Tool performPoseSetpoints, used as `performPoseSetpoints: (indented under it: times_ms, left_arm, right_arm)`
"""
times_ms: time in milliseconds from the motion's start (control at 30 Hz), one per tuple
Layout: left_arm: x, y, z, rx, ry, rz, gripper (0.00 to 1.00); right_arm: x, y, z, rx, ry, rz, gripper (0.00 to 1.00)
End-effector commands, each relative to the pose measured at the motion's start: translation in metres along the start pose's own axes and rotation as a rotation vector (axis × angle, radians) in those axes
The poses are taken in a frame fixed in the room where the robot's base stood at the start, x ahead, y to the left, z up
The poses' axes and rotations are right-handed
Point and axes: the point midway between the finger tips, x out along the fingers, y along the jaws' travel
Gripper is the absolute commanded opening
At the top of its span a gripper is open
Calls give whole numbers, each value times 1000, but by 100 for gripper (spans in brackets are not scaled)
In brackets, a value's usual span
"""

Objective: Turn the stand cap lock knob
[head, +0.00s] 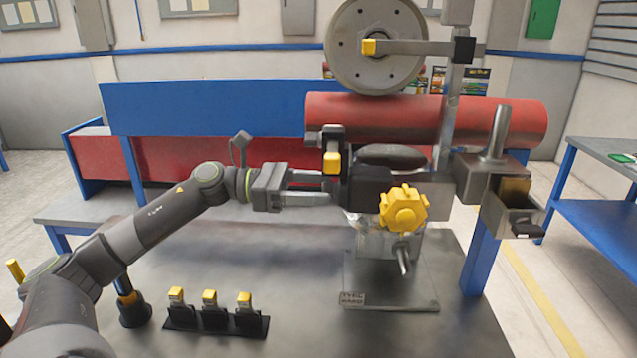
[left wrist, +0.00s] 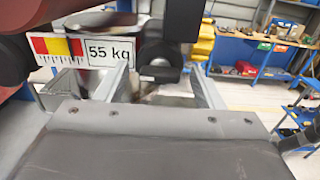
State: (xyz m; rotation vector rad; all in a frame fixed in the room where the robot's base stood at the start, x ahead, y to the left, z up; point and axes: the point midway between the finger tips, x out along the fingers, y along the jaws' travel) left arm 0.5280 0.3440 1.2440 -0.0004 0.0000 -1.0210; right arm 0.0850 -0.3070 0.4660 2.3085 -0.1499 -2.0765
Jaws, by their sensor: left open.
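A large yellow lobed knob (head: 403,209) faces me on the front of the dark stand head. Its yellow edge also shows in the left wrist view (left wrist: 203,42), to the right of the fingers. A small black lever with a yellow block (head: 332,161) stands at the left of the head. I cannot tell which of these is the cap lock knob. My left gripper (head: 332,189) is open, reaching in from the left beside the head, just below the yellow block. In the left wrist view its fingers (left wrist: 160,72) flank a dark round part with a bolt; contact is unclear.
A "55 kg" label (left wrist: 108,52) is close by on the left in the wrist view. A red cylinder (head: 380,116) and a grey wheel (head: 376,45) stand behind and above the head. A black rack with several yellow-topped pieces (head: 215,319) sits on the table at front left.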

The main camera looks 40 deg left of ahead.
Motion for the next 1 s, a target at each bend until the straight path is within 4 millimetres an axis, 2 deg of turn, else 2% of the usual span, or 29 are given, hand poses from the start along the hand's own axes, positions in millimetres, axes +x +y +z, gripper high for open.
performPoseSetpoints:
  times_ms: [467, 800, 1000]
  left_arm:
    - [7, 0, 0, 0, 0, 1, 62]
    - [7, 0, 0, 0, 0, 1, 17]
    - [7, 0, 0, -11, 1, 1, 17]
  right_arm:
    - [-3, -2, 0, 1, 0, -2, 36]
    - [-3, -3, 0, 1, 0, -3, 36]
    - [-2, -3, 0, 1, 0, -3, 36]
